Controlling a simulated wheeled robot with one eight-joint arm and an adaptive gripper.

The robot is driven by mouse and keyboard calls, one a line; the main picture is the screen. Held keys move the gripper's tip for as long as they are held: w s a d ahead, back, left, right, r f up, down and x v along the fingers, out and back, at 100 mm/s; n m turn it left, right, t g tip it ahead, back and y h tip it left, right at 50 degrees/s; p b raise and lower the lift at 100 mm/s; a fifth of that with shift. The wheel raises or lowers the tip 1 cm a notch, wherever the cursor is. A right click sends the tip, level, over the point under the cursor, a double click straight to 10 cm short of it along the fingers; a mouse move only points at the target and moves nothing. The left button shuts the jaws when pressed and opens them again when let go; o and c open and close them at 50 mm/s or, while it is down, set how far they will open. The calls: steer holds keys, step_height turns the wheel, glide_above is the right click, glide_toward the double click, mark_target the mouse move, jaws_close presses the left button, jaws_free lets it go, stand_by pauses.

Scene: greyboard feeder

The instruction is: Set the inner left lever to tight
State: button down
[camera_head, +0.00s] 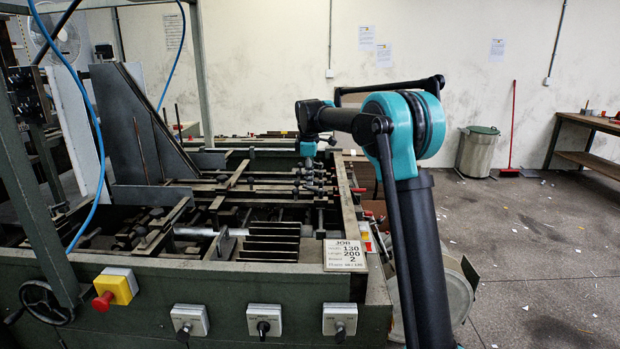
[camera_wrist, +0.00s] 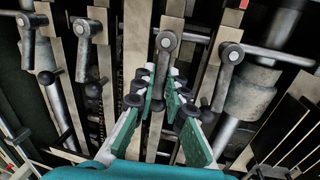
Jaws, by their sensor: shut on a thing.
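In the wrist view, several dark levers with round silver-centred pivots sit on metal bars: one at the far left (camera_wrist: 28,20), one left of centre (camera_wrist: 85,28), one in the middle (camera_wrist: 166,40) and one to its right (camera_wrist: 231,52). My gripper (camera_wrist: 161,90), with green-backed fingers, is closed around the hanging arm of the middle lever. The fingers hide the lower part of that arm. In the head view, my gripper (camera_head: 309,147) is small and points down over the lever cluster (camera_head: 312,178). I cannot tell there which lever is held.
The feeder frame (camera_head: 180,274) surrounds the bars and levers. A job card (camera_head: 345,256) lies on its front right corner. Neighbouring levers and a thick metal cylinder (camera_wrist: 255,88) stand close to the fingers. Open floor (camera_head: 545,255) lies at the right.

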steer(key=c, duration=1.6)
jaws_free()
steer(key=shift+o, duration=0.2)
steer(key=shift+r, duration=0.1)
step_height(320, 180, up, 12)
steer(key=s, duration=0.2)
steer(key=shift+f, duration=0.2)
steer(key=shift+s, duration=0.15)
